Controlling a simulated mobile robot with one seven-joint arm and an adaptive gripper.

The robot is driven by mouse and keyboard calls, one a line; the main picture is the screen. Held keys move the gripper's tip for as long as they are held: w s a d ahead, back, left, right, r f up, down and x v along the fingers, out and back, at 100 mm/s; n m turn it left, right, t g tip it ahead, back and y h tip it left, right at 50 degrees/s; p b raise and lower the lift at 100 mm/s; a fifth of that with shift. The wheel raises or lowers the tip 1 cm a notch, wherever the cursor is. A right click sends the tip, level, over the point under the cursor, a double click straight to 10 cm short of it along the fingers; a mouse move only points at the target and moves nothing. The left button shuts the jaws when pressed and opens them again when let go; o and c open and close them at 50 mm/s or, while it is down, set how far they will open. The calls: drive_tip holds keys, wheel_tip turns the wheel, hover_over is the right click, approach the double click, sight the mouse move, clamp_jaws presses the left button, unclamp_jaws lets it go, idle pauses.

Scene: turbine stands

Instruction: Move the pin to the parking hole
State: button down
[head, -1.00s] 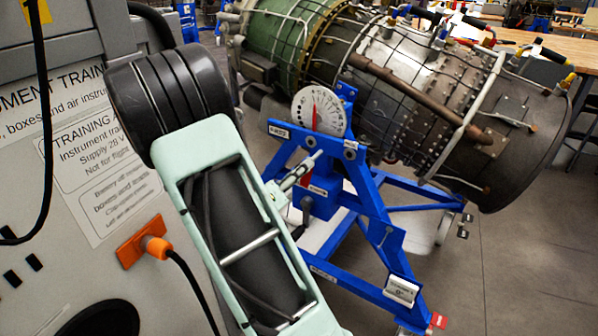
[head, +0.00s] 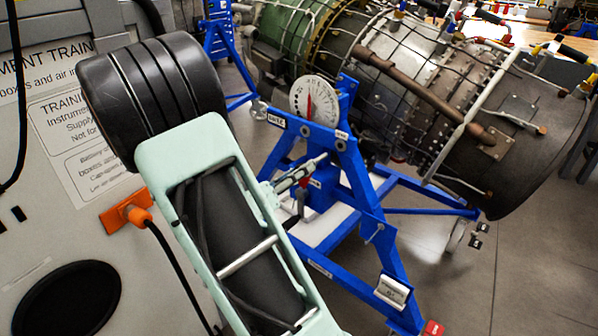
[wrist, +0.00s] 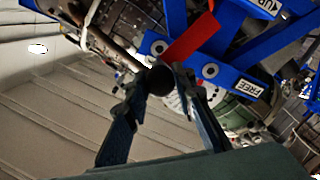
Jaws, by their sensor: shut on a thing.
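In the wrist view my gripper (wrist: 163,82) is shut on the dark round end of the pin (wrist: 159,80). A red strip (wrist: 191,38) shows just beyond it; I cannot tell whether it hangs from the pin. Two ringed holes in the blue stand show past the fingertips, one at the upper left (wrist: 158,47) and one at the right (wrist: 210,71), towards a FREE label (wrist: 248,88). The pin's shaft is hidden, so I cannot tell whether it sits in a hole. In the head view the grey fingers of my gripper (head: 318,163) lie before the blue stand (head: 376,205).
The turbine engine (head: 420,95) lies on the blue stand, with a round dial (head: 314,100) at the stand's top. A grey training cabinet (head: 40,235) with an orange plug (head: 126,214) and black cable stands close at left. Grey floor (head: 530,270) is open at right.

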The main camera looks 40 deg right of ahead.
sight(324, 154)
drive_tip(key=shift+b+x, duration=0.5)
drive_tip(key=shift+x, duration=1.9)
drive_tip(key=shift+d+r+p, duration=0.1)
drive_tip(key=shift+d+p, duration=0.35)
drive_tip(key=shift+p, duration=0.6)
drive_tip(key=shift+d, duration=0.15)
drive_tip(key=shift+w+d, duration=0.15)
drive_tip(key=shift+d, duration=0.2)
drive_tip(key=shift+d, duration=0.15)
drive_tip(key=shift+w+d, duration=0.15)
drive_tip(key=shift+d, duration=0.4)
drive_tip(key=shift+d+p, duration=0.1)
drive_tip(key=shift+p, duration=0.2)
drive_tip(key=shift+w+d, duration=0.15)
drive_tip(key=shift+d, duration=0.4)
